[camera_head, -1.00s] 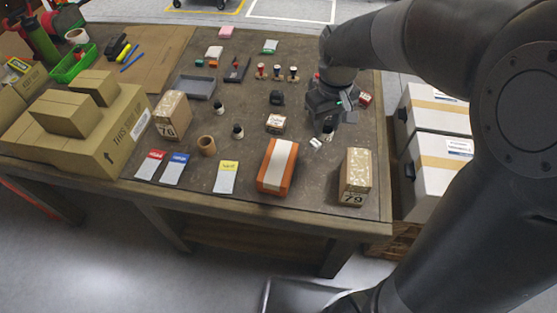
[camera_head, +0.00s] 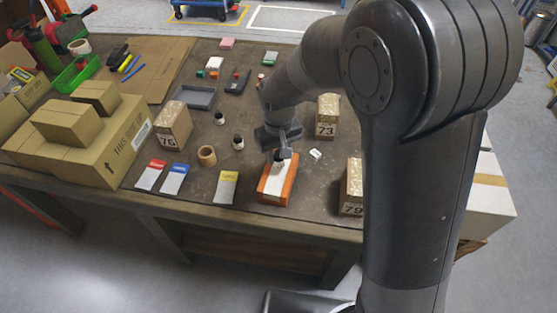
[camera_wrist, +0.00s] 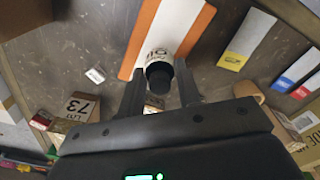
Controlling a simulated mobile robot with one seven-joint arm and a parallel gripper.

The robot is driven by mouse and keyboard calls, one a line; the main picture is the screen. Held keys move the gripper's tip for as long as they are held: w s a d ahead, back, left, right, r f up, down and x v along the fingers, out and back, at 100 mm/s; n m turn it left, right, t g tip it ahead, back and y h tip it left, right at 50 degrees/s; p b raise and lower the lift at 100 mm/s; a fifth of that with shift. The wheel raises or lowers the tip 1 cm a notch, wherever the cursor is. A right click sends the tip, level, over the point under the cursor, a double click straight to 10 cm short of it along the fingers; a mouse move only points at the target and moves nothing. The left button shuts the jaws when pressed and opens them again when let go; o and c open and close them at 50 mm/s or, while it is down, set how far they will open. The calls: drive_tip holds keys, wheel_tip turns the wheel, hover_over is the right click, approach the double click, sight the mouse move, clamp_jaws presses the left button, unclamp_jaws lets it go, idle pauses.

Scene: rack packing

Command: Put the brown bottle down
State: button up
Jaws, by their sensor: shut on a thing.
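My gripper (camera_head: 281,156) is over the orange box with a white stripe (camera_head: 289,182) near the front edge of the table. In the wrist view my gripper (camera_wrist: 160,90) is shut on a small bottle with a dark cap and a white, printed label (camera_wrist: 155,58). The bottle's body colour is mostly hidden. The bottle shows in front of the white stripe of the orange box (camera_wrist: 143,36). I cannot tell whether its base touches the box.
Two dark bottles (camera_head: 238,143) and a brown ring (camera_head: 207,156) stand to the left. Coloured cards (camera_head: 227,187) lie along the front edge. Box 73 (camera_head: 327,116) is behind right, box 79 (camera_head: 352,190) at right. A small white item (camera_head: 315,155) lies right of my gripper.

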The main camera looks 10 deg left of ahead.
sight(278, 162)
drive_tip(key=shift+f, duration=1.6)
drive_tip(key=o, duration=1)
drive_tip(key=shift+f, duration=0.1)
